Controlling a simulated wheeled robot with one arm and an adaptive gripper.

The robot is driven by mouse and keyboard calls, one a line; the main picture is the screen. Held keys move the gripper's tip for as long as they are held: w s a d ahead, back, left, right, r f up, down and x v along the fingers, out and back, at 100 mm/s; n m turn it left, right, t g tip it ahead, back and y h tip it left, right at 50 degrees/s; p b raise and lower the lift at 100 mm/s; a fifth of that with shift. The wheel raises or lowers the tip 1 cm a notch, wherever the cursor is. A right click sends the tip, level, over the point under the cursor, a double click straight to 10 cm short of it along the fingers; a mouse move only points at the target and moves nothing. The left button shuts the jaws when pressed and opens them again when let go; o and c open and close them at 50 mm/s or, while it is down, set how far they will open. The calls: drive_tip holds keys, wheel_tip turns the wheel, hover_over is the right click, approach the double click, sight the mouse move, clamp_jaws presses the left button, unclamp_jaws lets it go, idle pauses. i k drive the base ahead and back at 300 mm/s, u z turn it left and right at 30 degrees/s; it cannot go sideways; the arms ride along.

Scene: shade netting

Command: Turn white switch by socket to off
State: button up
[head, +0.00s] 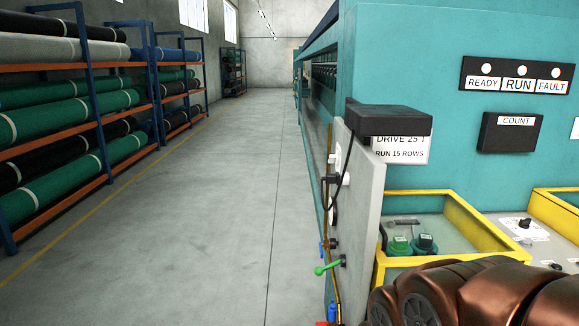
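A grey panel (365,210) on the side of the teal machine is seen almost edge-on. On its left face is a small white fitting (337,157), which may be the switch; its position cannot be read at this angle. Just below it, a dark plug-like part (331,178) with a black cable sticks out, apparently at the socket. The socket face itself is not clear. My copper-coloured arm fills the bottom right corner. No gripper fingers can be made out.
A green-knobbed lever (320,270) sticks out low on the panel. A black box (390,120) overhangs its top. Yellow-framed bays (462,208) lie to the right. The concrete floor (235,200) to the left is clear, up to racks of netting rolls (65,110).

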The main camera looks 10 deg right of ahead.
sight(332, 158)
drive_tip(key=z, duration=0.1)
drive_tip(key=k, duration=0.25)
drive_tip(key=u, duration=1.55)
drive_tip(key=i, duration=2.05)
drive_tip(key=z, duration=0.8)
